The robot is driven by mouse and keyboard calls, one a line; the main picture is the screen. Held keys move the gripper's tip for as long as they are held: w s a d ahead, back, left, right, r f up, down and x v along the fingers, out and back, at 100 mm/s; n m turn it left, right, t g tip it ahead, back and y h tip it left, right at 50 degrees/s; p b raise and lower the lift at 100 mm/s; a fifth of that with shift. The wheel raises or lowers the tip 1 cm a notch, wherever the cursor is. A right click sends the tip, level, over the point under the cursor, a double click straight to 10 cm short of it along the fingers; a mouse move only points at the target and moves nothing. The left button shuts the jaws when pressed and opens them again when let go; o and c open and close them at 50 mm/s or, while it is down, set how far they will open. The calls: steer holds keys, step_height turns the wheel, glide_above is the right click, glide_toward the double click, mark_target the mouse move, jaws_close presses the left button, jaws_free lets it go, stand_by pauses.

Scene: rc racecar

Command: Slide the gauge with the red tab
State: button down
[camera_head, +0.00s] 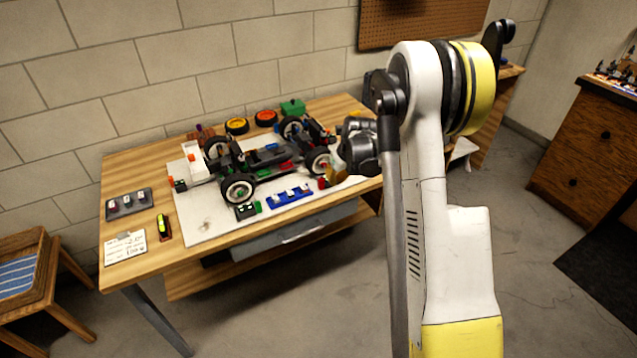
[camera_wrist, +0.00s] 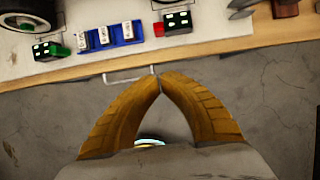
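The gauge with the red tab is a small dark block (camera_wrist: 178,21) with light green dots, near the table's front edge in the wrist view. Its red tab (camera_wrist: 158,28) sticks out on its left side. In the head view, the red tab (camera_head: 323,183) shows beside my gripper, and the gauge's body is mostly hidden. A similar dark gauge (camera_wrist: 42,50) has a green tab and lies farther left; it also shows in the head view (camera_head: 243,211). My gripper (camera_wrist: 158,73) has its orange fingertips together with nothing between them. In the picture, they lie below the red-tab gauge, apart from it.
A blue tray (camera_wrist: 116,35) with white pieces lies between the two gauges. The RC car chassis (camera_head: 265,157) stands behind them on a white board (camera_head: 205,222). A drawer with a metal handle (camera_wrist: 128,77) is under the tabletop. A grey rack (camera_head: 140,207) stands at the table's left.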

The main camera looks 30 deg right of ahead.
mark_target(327, 180)
steer(key=b+x, duration=0.3)
steer(key=x, duration=0.7)
steer(key=shift+d+f+b, duration=0.1)
steer(key=shift+f+b, duration=0.15)
steer(key=shift+b, duration=0.1)
steer(key=shift+w+b, duration=0.4)
steer(key=shift+w, duration=0.8)
steer(key=shift+w+r, duration=0.1)
steer(key=shift+w, duration=0.7)
